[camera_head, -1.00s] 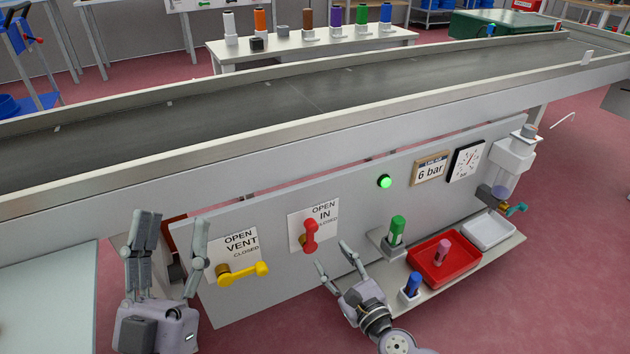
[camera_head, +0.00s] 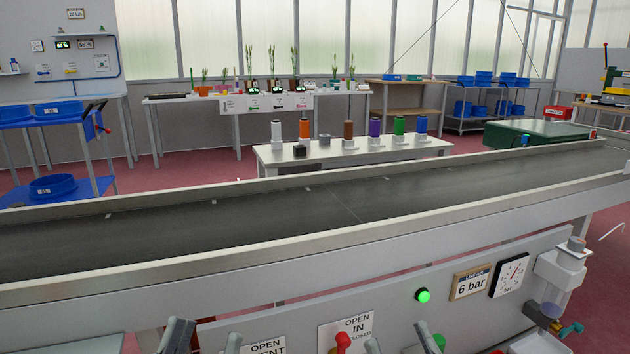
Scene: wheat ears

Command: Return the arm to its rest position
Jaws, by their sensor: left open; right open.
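My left gripper (camera_head: 203,338) shows only its fingertips at the bottom edge, left of the OPEN VENT label (camera_head: 262,345). The fingers stand apart with nothing between them. My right gripper (camera_head: 398,341) shows only its fingertips at the bottom edge, between the red handle (camera_head: 342,341) and a green-topped object (camera_head: 438,342). Its fingers are also apart. The rest of both grippers and arms is below the picture.
A long conveyor (camera_head: 330,205) crosses the whole view in front of me. Its front panel carries a green lamp (camera_head: 423,296), a 6 bar sign (camera_head: 471,284) and a gauge (camera_head: 510,275). Behind it stands a table (camera_head: 400,146) with several coloured bottles. Plants stand on a far bench.

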